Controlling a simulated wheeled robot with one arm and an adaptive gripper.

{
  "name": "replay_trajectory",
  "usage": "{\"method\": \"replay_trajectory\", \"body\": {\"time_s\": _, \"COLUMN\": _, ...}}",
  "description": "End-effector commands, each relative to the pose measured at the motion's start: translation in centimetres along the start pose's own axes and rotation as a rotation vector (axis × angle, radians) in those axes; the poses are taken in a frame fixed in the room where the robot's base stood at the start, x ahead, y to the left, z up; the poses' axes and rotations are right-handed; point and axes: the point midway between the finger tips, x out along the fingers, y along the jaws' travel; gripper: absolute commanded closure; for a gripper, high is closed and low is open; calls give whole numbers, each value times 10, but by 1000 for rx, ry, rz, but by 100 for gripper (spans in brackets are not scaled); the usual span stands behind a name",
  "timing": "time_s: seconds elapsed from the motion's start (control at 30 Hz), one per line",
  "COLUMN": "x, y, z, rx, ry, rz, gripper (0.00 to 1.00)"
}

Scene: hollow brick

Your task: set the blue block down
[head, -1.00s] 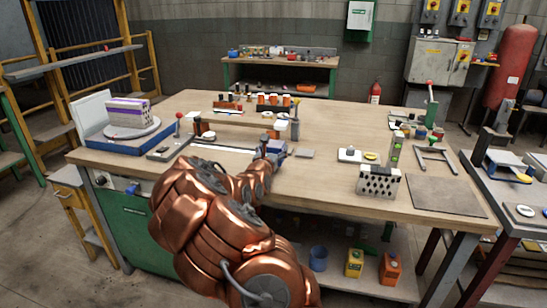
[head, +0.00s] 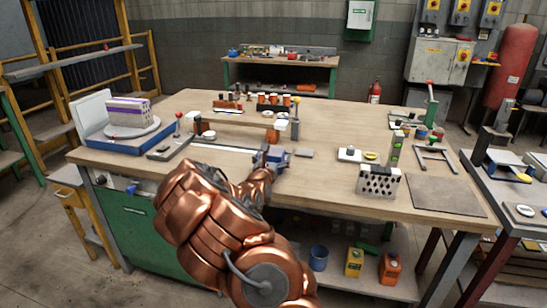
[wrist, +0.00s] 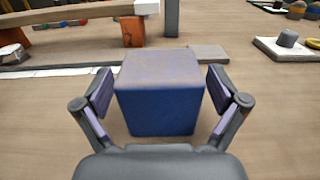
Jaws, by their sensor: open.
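The blue block (wrist: 158,95) stands on the wooden bench top in the wrist view, with a worn greyish top face. My gripper (wrist: 160,92) is open around it, one finger on each side. A gap shows between each finger and the block. In the head view my gripper (head: 270,158) is over the bench near its front edge, and the blue block (head: 283,153) shows only in small part beside it. The block's far side and base contact are partly hidden.
A flat grey plate (wrist: 207,52) lies just behind the block to the right. A long metal strip (wrist: 60,70) and a raised wooden bar (wrist: 70,12) on an orange support lie behind. A perforated block (head: 379,181) stands further right. Bare bench top (head: 320,185) lies between.

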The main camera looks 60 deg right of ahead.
Motion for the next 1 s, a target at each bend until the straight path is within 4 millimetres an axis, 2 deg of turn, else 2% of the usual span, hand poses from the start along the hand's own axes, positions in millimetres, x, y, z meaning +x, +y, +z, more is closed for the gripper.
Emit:
{"method": "replay_trajectory", "body": {"time_s": 0.4, "x": -2, "y": 0, "z": 2, "rx": 0, "ry": 1, "rz": 1, "gripper": 3}}
{"method": "replay_trajectory", "body": {"time_s": 1.0, "x": -69, "y": 1, "z": 3, "rx": -1, "ry": 1, "rz": 1, "gripper": 3}}
